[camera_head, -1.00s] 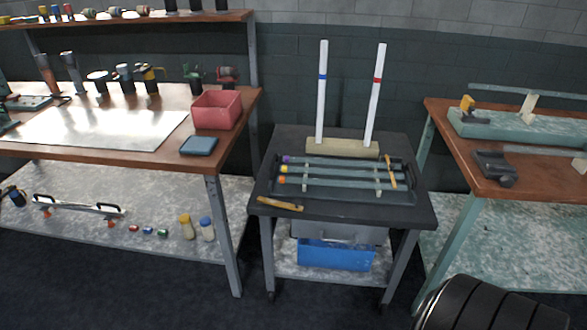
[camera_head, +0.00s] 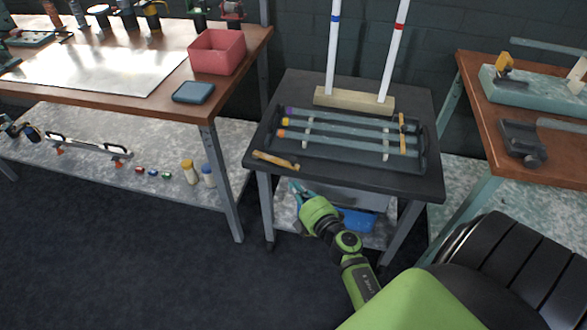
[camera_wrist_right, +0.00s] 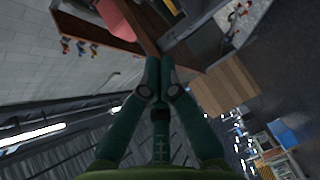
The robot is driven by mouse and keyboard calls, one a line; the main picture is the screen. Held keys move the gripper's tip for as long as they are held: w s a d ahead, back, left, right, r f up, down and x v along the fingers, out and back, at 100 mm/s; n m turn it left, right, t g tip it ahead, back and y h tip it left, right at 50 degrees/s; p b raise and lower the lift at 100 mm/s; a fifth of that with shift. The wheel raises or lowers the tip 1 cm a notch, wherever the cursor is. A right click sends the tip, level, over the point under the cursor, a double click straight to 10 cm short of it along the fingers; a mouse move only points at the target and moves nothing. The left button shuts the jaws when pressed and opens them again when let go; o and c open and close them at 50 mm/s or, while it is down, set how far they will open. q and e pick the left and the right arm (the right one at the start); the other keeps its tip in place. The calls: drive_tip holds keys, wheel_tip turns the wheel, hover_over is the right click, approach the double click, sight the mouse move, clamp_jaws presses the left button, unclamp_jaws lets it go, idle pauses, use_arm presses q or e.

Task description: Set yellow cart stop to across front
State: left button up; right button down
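A short yellow bar (camera_head: 275,160) lies near the front left corner of the dark cart (camera_head: 345,185), angled slightly to the front edge. A second yellow bar (camera_head: 403,135) lies along the right side of the tubing tray, pointing front to back. I cannot tell for certain which one is the cart stop. My right gripper (camera_head: 296,188) is just in front of and below the cart top's front edge, apart from both bars. In the right wrist view its fingers (camera_wrist_right: 160,62) are together with nothing seen between them. My left gripper is not in view.
The black tray (camera_head: 310,157) holds several tubes with coloured ends. Two white rods stand in a wooden block (camera_head: 352,100) behind it. A blue bin (camera_head: 357,221) is on the cart's lower shelf. Benches stand left and right; a red bin (camera_head: 217,52) is on the left bench.

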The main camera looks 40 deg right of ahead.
sight(296, 161)
drive_tip(key=w+d, duration=0.1)
drive_tip(key=w, duration=0.1)
drive_tip(key=w+d+f, duration=0.1)
drive_tip(key=w, duration=0.1)
drive_tip(key=w+d+b, duration=0.1)
drive_tip(key=w, duration=0.2)
drive_tip(key=shift+w+d+f, duration=0.1)
drive_tip(key=shift+d+f, duration=0.15)
drive_tip(key=shift+d, duration=0.15)
drive_tip(key=shift+w+d+n+y+b, duration=0.15)
drive_tip(key=shift+d+n+y, duration=0.25)
drive_tip(key=shift+d, duration=0.2)
drive_tip(key=shift+w+d+n+y+b, duration=0.15)
drive_tip(key=shift+d+n+y, duration=0.15)
drive_tip(key=shift+d+y, duration=0.25)
drive_tip(key=shift+w+d, duration=0.25)
drive_tip(key=shift+d, duration=0.2)
